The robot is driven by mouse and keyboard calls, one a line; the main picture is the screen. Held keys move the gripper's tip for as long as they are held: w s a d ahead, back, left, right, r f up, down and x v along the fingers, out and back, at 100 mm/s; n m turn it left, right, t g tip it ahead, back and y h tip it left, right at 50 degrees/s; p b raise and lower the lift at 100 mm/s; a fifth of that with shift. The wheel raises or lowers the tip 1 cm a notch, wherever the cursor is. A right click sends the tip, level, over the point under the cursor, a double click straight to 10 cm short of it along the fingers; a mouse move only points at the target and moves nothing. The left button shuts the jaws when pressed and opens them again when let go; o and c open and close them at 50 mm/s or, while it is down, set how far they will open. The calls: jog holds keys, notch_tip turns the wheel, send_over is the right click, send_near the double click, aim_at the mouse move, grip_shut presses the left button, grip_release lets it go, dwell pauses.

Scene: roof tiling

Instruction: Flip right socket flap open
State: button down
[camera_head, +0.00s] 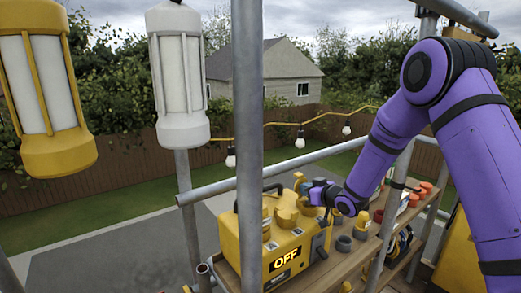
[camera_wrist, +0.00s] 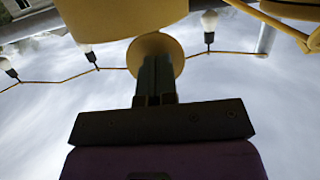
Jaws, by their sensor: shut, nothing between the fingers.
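The yellow power box (camera_head: 262,250) stands on a wooden shelf in the head view, with a lit OFF panel (camera_head: 285,260) on its front. Several yellow socket parts (camera_head: 286,214) sit on its top. My gripper (camera_head: 318,194) is at the right side of these parts, its fingers small and partly hidden there. In the wrist view my gripper (camera_wrist: 157,72) is shut and empty, with its tips overlapping a round yellow disc (camera_wrist: 173,45), which looks like a socket flap. A larger yellow part (camera_wrist: 110,15) lies beyond it. I cannot tell whether the tips touch, or how far the right flap is open.
A grey scaffold pole (camera_head: 249,130) stands in front of the box's left part. The wooden shelf (camera_head: 350,262) holds several dark and orange round pieces right of the box. A yellow lamp (camera_head: 45,90) and a white lamp (camera_head: 180,80) hang at left. A bulb string (camera_head: 300,140) runs behind.

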jog(key=shift+d+f+v, duration=0.1)
jog(key=shift+v, duration=0.75)
jog(key=shift+d+f+v, duration=0.15)
jog(key=shift+v, duration=2.85)
jog(key=shift+w+r, duration=0.1)
jog(key=shift+r, duration=0.05)
